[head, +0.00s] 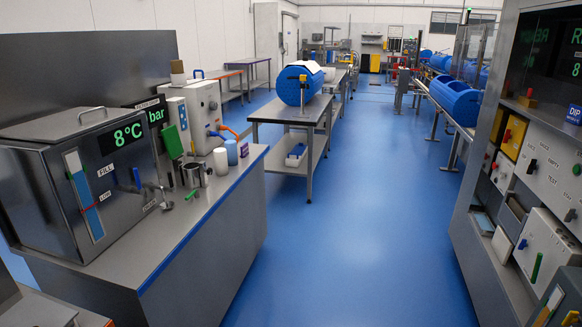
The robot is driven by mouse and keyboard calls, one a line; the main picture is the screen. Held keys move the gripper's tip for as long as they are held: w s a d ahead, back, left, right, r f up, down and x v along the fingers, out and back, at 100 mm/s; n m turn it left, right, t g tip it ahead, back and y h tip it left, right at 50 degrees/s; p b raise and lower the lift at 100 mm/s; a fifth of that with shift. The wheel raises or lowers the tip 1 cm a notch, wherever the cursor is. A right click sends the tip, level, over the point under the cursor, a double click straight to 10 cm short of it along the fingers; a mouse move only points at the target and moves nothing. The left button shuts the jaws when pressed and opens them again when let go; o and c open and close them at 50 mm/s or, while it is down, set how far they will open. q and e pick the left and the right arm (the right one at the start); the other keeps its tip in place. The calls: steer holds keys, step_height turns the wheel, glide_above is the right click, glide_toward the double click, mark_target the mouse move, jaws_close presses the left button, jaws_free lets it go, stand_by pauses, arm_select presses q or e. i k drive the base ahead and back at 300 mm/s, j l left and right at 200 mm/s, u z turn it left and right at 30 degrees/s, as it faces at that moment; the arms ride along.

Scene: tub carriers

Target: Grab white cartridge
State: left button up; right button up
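A white upright cylinder (220,161), which looks like the white cartridge, stands on the left steel counter (205,205) near its far right end. A blue cylinder (231,152) stands just to its right and slightly behind it. A small white cup-like item (244,149) is to the right of the blue one. Neither of my grippers is in view.
The counter also carries a steel tank unit (85,185) reading 8°C and a white pump box (200,108). A table with a blue tub (300,85) stands further back. A control cabinet (545,150) lines the right. The blue floor (345,230) between is clear.

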mark_target(220, 155)
steer(key=i+l+u, duration=0.15)
steer(key=i+u, duration=0.15)
steer(key=i, duration=0.2)
steer(key=i+l+u, duration=0.3)
steer(key=i, duration=0.2)
steer(key=i+u, duration=0.25)
steer(key=u, duration=0.2)
steer(key=i+l+u, duration=0.25)
steer(key=u, duration=0.25)
